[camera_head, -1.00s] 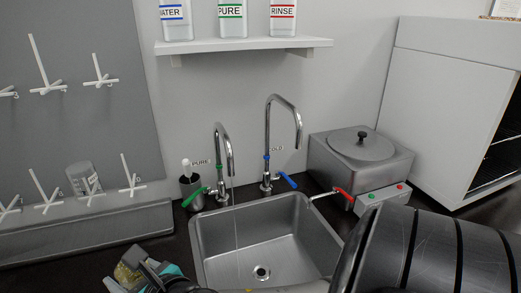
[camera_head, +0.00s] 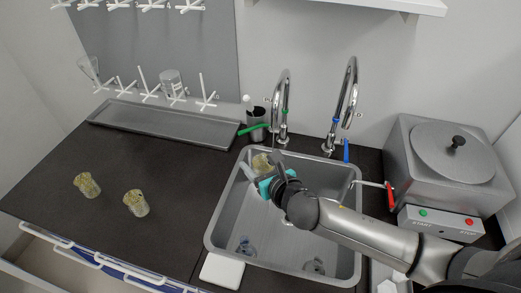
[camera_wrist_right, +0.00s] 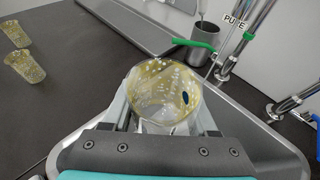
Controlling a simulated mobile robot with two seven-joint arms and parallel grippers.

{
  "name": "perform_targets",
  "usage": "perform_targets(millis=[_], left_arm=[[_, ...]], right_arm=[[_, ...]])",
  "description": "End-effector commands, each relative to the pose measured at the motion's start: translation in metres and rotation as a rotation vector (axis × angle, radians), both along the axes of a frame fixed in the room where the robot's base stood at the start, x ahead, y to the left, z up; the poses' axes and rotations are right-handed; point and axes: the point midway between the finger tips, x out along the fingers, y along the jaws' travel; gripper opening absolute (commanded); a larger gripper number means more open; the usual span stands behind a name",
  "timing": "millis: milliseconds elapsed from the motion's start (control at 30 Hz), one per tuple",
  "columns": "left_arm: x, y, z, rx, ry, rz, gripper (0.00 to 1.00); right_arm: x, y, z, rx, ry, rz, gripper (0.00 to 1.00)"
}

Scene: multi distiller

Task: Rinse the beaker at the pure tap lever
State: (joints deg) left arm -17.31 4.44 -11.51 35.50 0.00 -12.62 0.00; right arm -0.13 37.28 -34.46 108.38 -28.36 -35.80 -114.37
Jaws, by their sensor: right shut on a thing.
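My right gripper (camera_head: 264,176) is shut on a glass beaker (camera_head: 261,162) with yellowish stains and pale specks. It holds the beaker over the back left part of the sink (camera_head: 226,217), near the pure tap (camera_head: 283,100). In the right wrist view the beaker (camera_wrist_right: 163,88) sits between the fingers, its open mouth towards the camera. The green pure tap lever (camera_head: 252,128) points left from the tap base; it also shows in the right wrist view (camera_wrist_right: 194,44). A thin pale line runs beside the beaker there; I cannot tell if it is water. My left gripper is not in view.
A second tap (camera_head: 347,95) with a blue lever, a red-levered spout (camera_head: 390,194) and a steel bath (camera_head: 447,160) are to the right. A drying rack (camera_head: 165,60) is behind.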

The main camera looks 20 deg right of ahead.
Motion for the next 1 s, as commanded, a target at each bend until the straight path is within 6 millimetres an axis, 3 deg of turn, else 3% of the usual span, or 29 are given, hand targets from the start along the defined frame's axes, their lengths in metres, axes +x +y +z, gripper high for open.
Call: perform_targets(millis=[33, 233, 1000], left_arm=[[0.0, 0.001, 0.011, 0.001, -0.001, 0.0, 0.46], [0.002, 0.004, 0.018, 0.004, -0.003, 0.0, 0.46], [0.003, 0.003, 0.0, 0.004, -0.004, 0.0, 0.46]], right_arm=[[0.003, -0.003, 0.002, -0.003, 0.005, 0.008, 0.04], [0.007, -0.007, -0.009, 0.002, 0.015, 0.033, 0.04], [0.05, -0.04, -0.011, -0.001, 0.015, 0.033, 0.04]])
